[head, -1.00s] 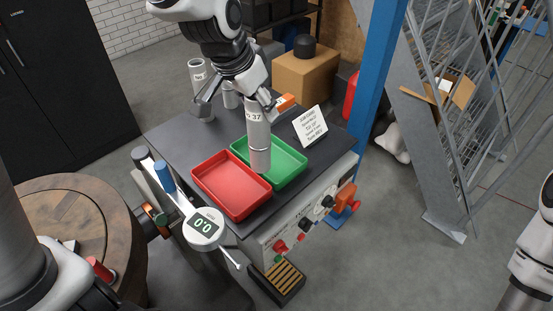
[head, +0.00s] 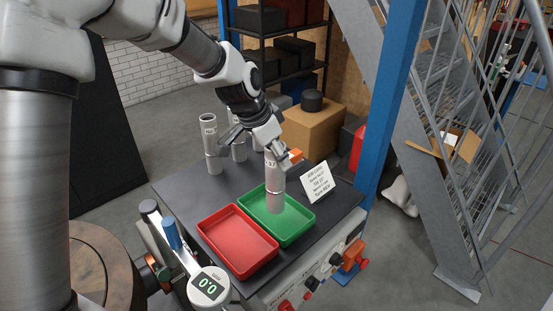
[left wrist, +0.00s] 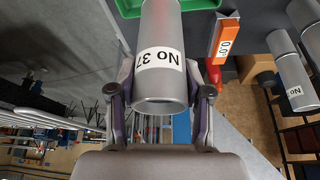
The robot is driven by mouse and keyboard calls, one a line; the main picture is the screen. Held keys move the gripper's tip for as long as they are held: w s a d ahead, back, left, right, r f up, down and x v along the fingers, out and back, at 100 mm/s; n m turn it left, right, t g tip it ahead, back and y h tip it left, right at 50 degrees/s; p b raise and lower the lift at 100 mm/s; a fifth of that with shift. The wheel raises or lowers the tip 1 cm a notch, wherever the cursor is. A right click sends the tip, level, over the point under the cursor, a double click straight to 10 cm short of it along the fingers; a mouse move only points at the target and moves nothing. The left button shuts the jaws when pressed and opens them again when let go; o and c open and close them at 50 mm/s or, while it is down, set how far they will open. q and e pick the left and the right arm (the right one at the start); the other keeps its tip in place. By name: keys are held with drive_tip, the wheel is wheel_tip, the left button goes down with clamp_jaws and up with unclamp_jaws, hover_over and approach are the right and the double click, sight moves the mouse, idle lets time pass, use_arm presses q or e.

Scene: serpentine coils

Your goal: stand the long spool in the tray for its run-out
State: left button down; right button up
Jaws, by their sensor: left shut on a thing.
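My left gripper (head: 272,150) is shut on the upper part of a long grey metal spool (head: 275,192) labelled "No 37". The spool is upright, its lower end inside the outline of the green tray (head: 301,229). I cannot tell whether it touches the tray floor. In the left wrist view the gripper (left wrist: 160,98) has its fingers on both sides of the spool (left wrist: 162,22), near its end, and a bit of the green tray (left wrist: 205,4) shows beyond. My right gripper is not in view.
A red tray (head: 212,224) sits beside the green one. Other grey spools (head: 212,150) stand at the bench's back left. A printed card (head: 318,182) and an orange-ended device (head: 296,155) are on the right. A gauge reading 0.0 (head: 209,287) is at the front.

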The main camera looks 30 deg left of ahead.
use_arm(q)
drive_tip(key=shift+w+a, duration=0.25)
drive_tip(key=shift+w, duration=0.15)
wheel_tip(320, 180, down, 3)
drive_tip(key=shift+d+f+p, duration=0.1)
drive_tip(key=shift+f+p, duration=0.05)
drive_tip(key=shift+p, duration=0.4)
drive_tip(key=shift+f, duration=0.3)
drive_tip(key=c, duration=0.5)
unclamp_jaws()
drive_tip(key=shift+s, duration=0.1)
drive_tip(key=shift+r, duration=0.4)
drive_tip(key=b+v, duration=0.1)
drive_tip(key=v, duration=1)
drive_tip(key=shift+r, duration=0.3)
